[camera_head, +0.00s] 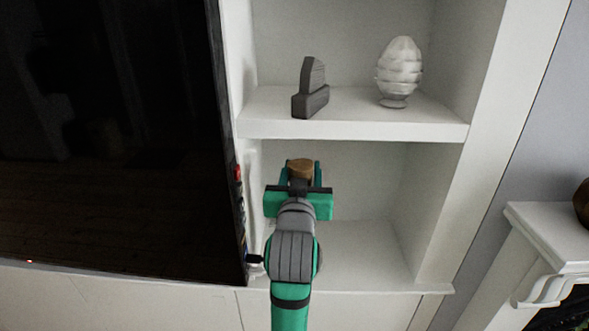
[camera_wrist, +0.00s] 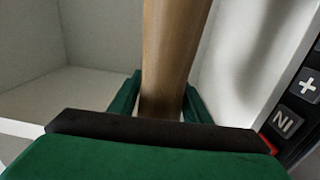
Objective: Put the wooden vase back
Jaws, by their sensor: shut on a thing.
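The brown wooden vase (camera_head: 300,168) is between the fingers of my green gripper (camera_head: 300,172), which is shut on it. In the head view only the vase's top shows above the gripper, in the opening of the lower shelf compartment. In the wrist view the vase (camera_wrist: 172,50) is a smooth brown column between the two green fingertips of my gripper (camera_wrist: 165,100). Its far end runs out of the picture. I cannot tell whether the vase touches the shelf. The white lower shelf (camera_head: 365,262) has bare floor to the right of my arm.
The upper shelf (camera_head: 350,128) holds a dark grey sculpture (camera_head: 311,97) and a white layered ornament (camera_head: 399,72). A large dark screen (camera_head: 110,130) stands close on the left. A white mantel (camera_head: 550,235) is at the right, with a dark round object (camera_head: 582,203) at its edge.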

